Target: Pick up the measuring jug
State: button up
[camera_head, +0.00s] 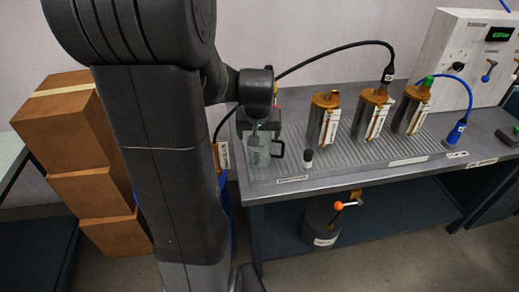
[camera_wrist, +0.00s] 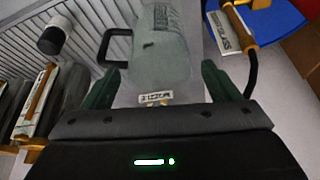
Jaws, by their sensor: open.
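The measuring jug (camera_head: 257,157) is a greyish clear jug with a dark handle on its right side. It stands at the left end of the grey bench top (camera_head: 340,166). In the wrist view the jug (camera_wrist: 165,60) lies straight ahead, its black handle on the left. My gripper (camera_head: 262,128) is at the jug from above in the head view; the arm hides part of that area. In the wrist view my gripper (camera_wrist: 157,72) is open, with its green fingers on either side of the jug's near part. A gap shows at each finger.
A small black-and-white vial (camera_head: 309,158) stands right of the jug. Several grey cylinders with orange tops, including one nearby (camera_head: 323,122), stand farther right. A black hose (camera_head: 335,48) arches behind. Stacked cardboard boxes (camera_head: 75,160) are at left. A blue object (camera_wrist: 270,22) shows in the wrist view.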

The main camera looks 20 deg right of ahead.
jog(key=shift+x, duration=3.6)
jog(key=shift+d+r, duration=0.1)
jog(key=shift+c, duration=0.2)
jog(key=c, duration=0.8)
jog(key=shift+r, duration=0.1)
